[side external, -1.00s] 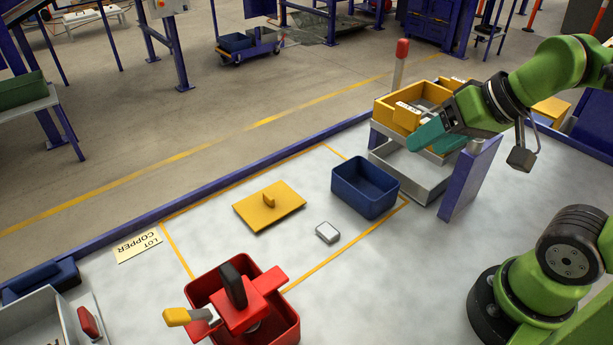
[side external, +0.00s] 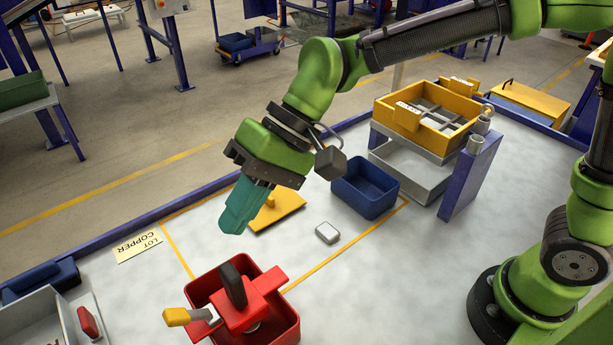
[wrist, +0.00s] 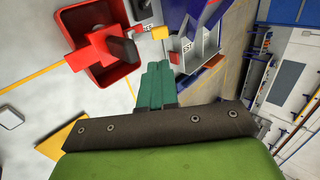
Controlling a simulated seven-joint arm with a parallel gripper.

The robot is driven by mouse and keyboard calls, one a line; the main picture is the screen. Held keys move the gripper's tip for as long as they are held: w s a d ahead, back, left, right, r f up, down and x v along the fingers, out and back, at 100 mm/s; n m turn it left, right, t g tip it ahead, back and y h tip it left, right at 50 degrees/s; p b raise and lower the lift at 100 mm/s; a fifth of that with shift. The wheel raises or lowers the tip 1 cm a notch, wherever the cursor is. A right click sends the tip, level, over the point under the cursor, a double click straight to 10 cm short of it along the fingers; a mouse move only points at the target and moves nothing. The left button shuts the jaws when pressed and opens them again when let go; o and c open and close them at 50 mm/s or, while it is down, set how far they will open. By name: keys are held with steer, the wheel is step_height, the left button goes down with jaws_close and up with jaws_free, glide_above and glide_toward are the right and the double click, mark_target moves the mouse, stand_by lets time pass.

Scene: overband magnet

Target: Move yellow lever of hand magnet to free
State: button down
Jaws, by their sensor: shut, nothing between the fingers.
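The hand magnet (side external: 243,311) is a red body with a black handle (side external: 233,286), sitting on a red bin (side external: 285,328) at the front of the table. Its yellow lever (side external: 176,317) sticks out to the left on a grey arm. In the wrist view the yellow lever (wrist: 160,33) shows at the top, beyond my fingertips. My gripper (side external: 233,226), with teal fingers, is shut and empty. It hangs above the table, up and behind the red bin, apart from the lever. The fingers (wrist: 156,68) also show together in the wrist view.
A yellow plate (side external: 285,212) lies partly behind my gripper. A blue bin (side external: 366,188) and a small grey-white block (side external: 327,233) are to its right. A yellow sorting box (side external: 470,124) stands on a raised frame. A grey tray (side external: 32,320) is at the left front.

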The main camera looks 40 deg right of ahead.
mark_target(174, 313)
steer(key=x, duration=1.3)
steer(key=shift+a+f, duration=0.1)
steer(key=shift+a, duration=0.25)
steer(key=shift+a+h, duration=0.3)
steer(key=shift+a+f+h, duration=0.3)
steer(key=shift+a+h, duration=0.35)
steer(key=shift+h, duration=0.35)
steer(key=shift+a+f+h, duration=0.45)
steer(key=shift+h, duration=0.45)
steer(key=shift+a+f, duration=0.45)
steer(key=shift+a, duration=0.1)
steer(key=shift+f, duration=0.1)
steer(key=shift+d+r, duration=0.25)
steer(key=shift+d, duration=0.5)
step_height(174, 313, up, 14)
steer(key=d, duration=0.1)
steer(key=shift+d, duration=0.2)
